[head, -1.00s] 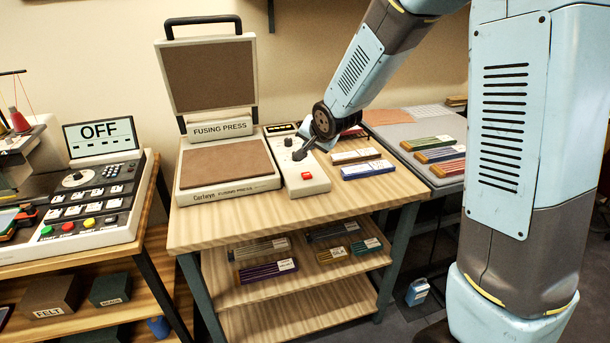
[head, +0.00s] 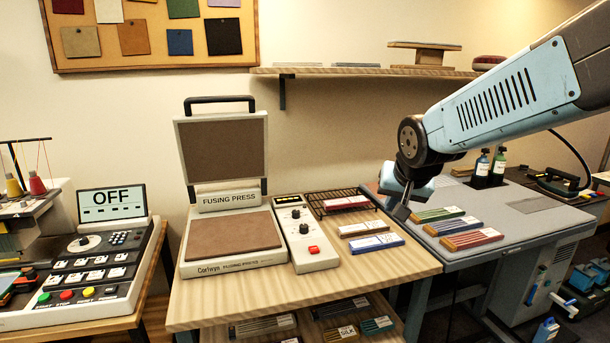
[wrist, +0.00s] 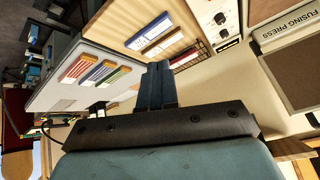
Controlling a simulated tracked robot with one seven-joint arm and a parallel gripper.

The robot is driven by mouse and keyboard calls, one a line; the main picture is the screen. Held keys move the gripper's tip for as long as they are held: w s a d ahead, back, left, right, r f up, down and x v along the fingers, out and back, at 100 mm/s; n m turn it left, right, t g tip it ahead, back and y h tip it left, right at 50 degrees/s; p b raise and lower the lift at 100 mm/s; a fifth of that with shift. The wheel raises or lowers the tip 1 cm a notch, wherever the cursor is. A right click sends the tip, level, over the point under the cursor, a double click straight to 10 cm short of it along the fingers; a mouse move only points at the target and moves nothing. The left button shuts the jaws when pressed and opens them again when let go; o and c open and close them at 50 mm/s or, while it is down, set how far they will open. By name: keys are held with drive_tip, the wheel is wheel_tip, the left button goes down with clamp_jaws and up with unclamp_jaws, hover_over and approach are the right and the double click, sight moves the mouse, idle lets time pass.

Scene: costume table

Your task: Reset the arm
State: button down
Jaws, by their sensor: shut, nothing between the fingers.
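My gripper (head: 401,211) hangs at the end of my arm, above the seam between the wooden table and the grey table. Its fingers are together and hold nothing; they also show in the wrist view (wrist: 158,72). In the head view it is just right of the black wire rack and left of the fabric bundles, apart from the press. The fusing press (head: 228,200) stands open with its lid up. Its control box (head: 306,238) with a red button is beside it.
A wire rack (head: 338,203) holds a red bundle. Brown (head: 362,228) and blue (head: 377,243) bundles lie in front of it. Green, blue and red bundles (head: 455,228) lie on the grey table (head: 520,220). Bottles (head: 490,167) stand behind. A shelf (head: 370,72) hangs above.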

drive_tip(key=s+d+r+n, duration=0.1)
drive_tip(key=s+d, duration=0.1)
drive_tip(key=s, duration=0.6)
drive_tip(key=s+d+r+n+g, duration=0.1)
drive_tip(key=s+d, duration=0.1)
drive_tip(key=s, duration=0.6)
drive_tip(key=shift+s+d+r, duration=0.3)
drive_tip(key=shift+d+r, duration=0.05)
drive_tip(key=shift+d, duration=0.05)
